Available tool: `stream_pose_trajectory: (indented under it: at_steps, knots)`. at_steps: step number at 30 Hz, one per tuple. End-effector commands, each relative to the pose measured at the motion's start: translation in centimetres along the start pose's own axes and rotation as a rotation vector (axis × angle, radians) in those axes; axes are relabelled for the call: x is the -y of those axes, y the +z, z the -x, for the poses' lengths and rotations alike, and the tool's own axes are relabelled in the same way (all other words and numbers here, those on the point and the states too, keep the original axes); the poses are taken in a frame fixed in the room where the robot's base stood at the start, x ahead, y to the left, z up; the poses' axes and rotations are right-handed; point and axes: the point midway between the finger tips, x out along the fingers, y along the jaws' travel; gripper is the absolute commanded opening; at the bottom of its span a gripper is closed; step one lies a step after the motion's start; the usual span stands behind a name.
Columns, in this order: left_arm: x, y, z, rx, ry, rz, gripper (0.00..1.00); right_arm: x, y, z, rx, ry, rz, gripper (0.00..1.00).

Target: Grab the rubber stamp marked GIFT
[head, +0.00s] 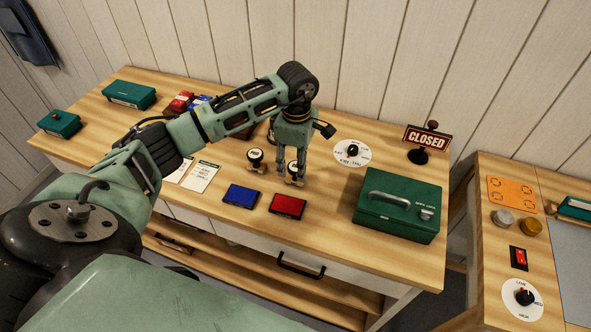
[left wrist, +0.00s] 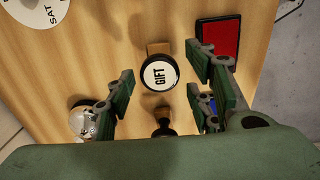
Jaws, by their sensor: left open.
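The stamp marked GIFT (left wrist: 159,73) has a round white top with a black rim and shows upright lettering in the left wrist view. My left gripper (left wrist: 161,80) is open, pointing down, with its fingers on either side of the stamp and gaps to both sides. In the head view my left gripper (head: 290,174) is low over the table, and a stamp (head: 292,167) shows partly between its fingers. Another stamp (head: 255,154) with a white top stands just left of it. My right gripper is not in view.
A blue ink pad (head: 243,195) and a red ink pad (head: 288,206) lie in front of the gripper. A white dial (head: 352,152) is to its right, with a green cash box (head: 398,206) and a CLOSED sign (head: 427,139) farther right. Cards (head: 201,176) lie left.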

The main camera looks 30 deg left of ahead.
Motion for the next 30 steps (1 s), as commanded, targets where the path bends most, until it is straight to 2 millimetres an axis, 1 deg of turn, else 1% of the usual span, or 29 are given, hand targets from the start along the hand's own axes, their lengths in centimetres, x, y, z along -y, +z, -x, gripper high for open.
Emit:
stream_pose_trajectory:
  at_steps: [1,3,6,9,15,17,20,30]
  knots:
    - [0.1,-0.2,-0.5,0.001,-0.007,0.002,0.49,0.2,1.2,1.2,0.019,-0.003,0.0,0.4]
    - [0.0,-0.3,-1.6,0.002,-0.006,0.001,0.49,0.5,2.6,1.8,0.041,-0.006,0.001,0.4]
    - [-0.1,-0.3,-2.9,0.002,-0.003,0.0,0.49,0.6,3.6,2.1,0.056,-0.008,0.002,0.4]
    - [-0.1,-0.2,-3.5,0.003,-0.001,-0.001,0.49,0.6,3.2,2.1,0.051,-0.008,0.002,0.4]
    - [-0.1,-0.3,-3.6,0.003,0.0,-0.001,0.49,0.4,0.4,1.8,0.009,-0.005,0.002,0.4]
    - [-0.1,-0.3,-3.6,0.003,0.0,0.0,0.43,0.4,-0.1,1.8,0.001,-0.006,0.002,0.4]
    - [-0.1,-0.3,-3.6,0.003,0.0,0.0,0.35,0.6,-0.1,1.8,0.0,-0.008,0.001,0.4]
    - [-0.1,-0.3,-3.5,0.003,0.0,0.0,0.05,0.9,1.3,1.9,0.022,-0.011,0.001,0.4]
